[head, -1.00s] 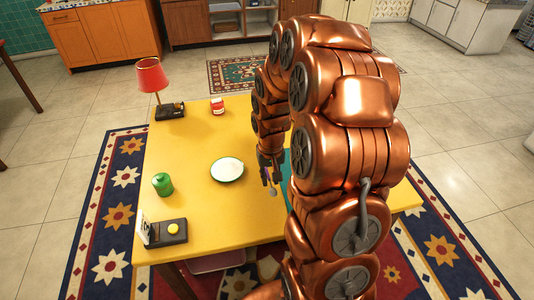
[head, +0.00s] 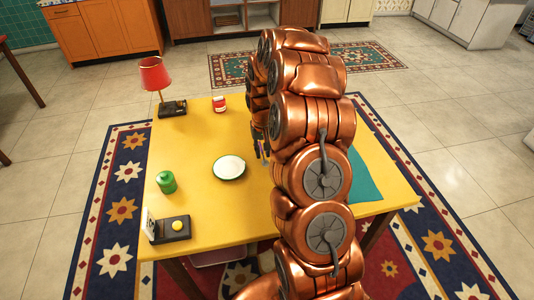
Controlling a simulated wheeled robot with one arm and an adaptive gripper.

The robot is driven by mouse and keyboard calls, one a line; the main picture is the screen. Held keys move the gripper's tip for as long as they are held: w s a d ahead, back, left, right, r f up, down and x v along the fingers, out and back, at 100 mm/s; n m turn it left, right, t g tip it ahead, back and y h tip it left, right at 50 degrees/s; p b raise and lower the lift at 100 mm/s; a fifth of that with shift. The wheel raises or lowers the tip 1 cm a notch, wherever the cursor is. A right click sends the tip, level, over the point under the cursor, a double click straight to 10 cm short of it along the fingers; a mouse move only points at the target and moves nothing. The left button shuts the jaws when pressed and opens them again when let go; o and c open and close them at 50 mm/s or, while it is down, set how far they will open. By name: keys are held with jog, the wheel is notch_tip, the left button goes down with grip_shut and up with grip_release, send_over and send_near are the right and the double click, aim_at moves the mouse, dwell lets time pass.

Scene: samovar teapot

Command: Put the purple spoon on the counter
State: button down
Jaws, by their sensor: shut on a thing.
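My gripper (head: 262,156) hangs above the yellow table, just right of the white plate, and is mostly hidden behind my own arm. It is shut on a thin, small thing pointing down, which looks like the purple spoon (head: 265,161); its colour is hard to make out. An orange cabinet counter (head: 100,35) stands against the back wall at far left. A pale counter (head: 470,18) stands at the back right.
The yellow table (head: 195,130) bears a white plate (head: 229,167), a green jar (head: 166,182), a red lamp (head: 154,75), a red-and-white can (head: 219,103), a black box with a yellow button (head: 173,229) and a teal cloth (head: 363,180). Open tiled floor surrounds the patterned rug (head: 112,240).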

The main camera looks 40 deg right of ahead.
aim_at(263, 153)
jog(key=shift+f+p, duration=0.7)
jog(key=shift+f, duration=0.7)
jog(key=shift+w+f, duration=0.1)
jog(key=shift+f, duration=0.25)
jog(key=shift+f, duration=0.25)
jog(key=c, duration=1)
grip_release()
jog(key=shift+r, duration=0.1)
